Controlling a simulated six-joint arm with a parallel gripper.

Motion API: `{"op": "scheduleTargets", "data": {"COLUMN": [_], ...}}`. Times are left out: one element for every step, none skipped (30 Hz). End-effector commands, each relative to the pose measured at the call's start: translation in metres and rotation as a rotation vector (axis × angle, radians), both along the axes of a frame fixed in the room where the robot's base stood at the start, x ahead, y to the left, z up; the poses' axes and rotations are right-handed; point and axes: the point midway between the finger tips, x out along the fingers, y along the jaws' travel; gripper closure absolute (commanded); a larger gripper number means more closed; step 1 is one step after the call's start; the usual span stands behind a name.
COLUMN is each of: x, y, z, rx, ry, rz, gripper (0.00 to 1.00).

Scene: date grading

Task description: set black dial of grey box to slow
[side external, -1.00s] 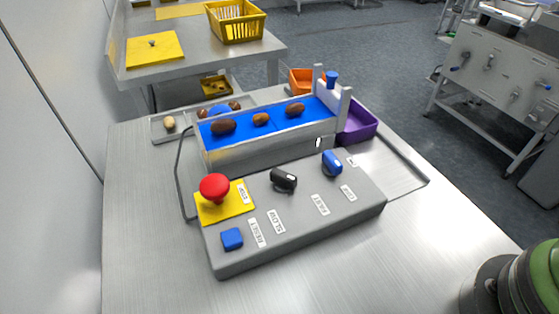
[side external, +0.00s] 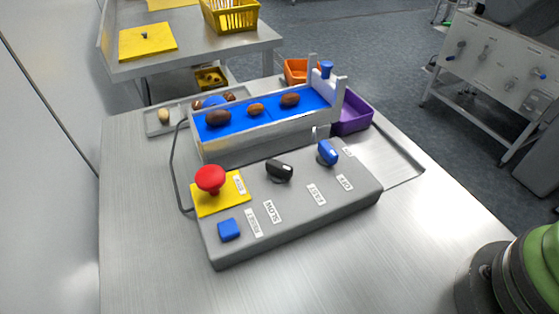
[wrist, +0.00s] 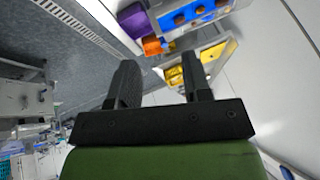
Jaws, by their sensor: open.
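The grey box (side external: 300,212) stands on the metal table, its sloped top facing the camera. Its black dial (side external: 279,170) sits in the middle of that top. A small pale mark shows at the dial's right end; I cannot tell exactly which label it points at. The SLOW label (side external: 272,211) is in front of the dial, and the FAST label (side external: 316,194) is to its right. My gripper (wrist: 160,78) is open and empty in the wrist view, well away from the box. The dial does not show clearly in that view.
A blue dial (side external: 327,153), a red stop button (side external: 210,179) and a blue button (side external: 229,229) share the box top. A blue belt (side external: 262,112) with brown dates runs behind, beside a purple bin (side external: 354,113).

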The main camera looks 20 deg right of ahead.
Motion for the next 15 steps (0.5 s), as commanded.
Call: {"op": "scheduleTargets", "data": {"x": [0.017,0.027,0.039,0.048,0.057,0.069,0.077,0.085,0.095,0.103,0.109,0.118,0.123,0.128,0.134], "y": [0.009,0.014,0.021,0.027,0.033,0.042,0.049,0.056,0.066,0.074,0.082,0.093,0.102,0.110,0.120], "z": [-0.001,-0.002,-0.005,-0.007,-0.010,-0.016,-0.021,-0.026,-0.034,-0.042,-0.049,-0.061,-0.070,-0.079,-0.092], "rx": [-0.022,-0.037,-0.056,-0.071,-0.085,-0.106,-0.120,-0.136,-0.156,-0.171,-0.186,-0.208,-0.223,-0.239,-0.259], "ry": [0.036,0.053,0.076,0.093,0.110,0.130,0.148,0.163,0.185,0.200,0.216,0.236,0.251,0.265,0.284], "rz": [0.054,0.086,0.127,0.158,0.188,0.230,0.261,0.293,0.334,0.366,0.396,0.437,0.468,0.498,0.537], "gripper": [0.55,0.55,0.55,0.55,0.55,0.55,0.55,0.55,0.55,0.55,0.55,0.55,0.55,0.55,0.55]}}
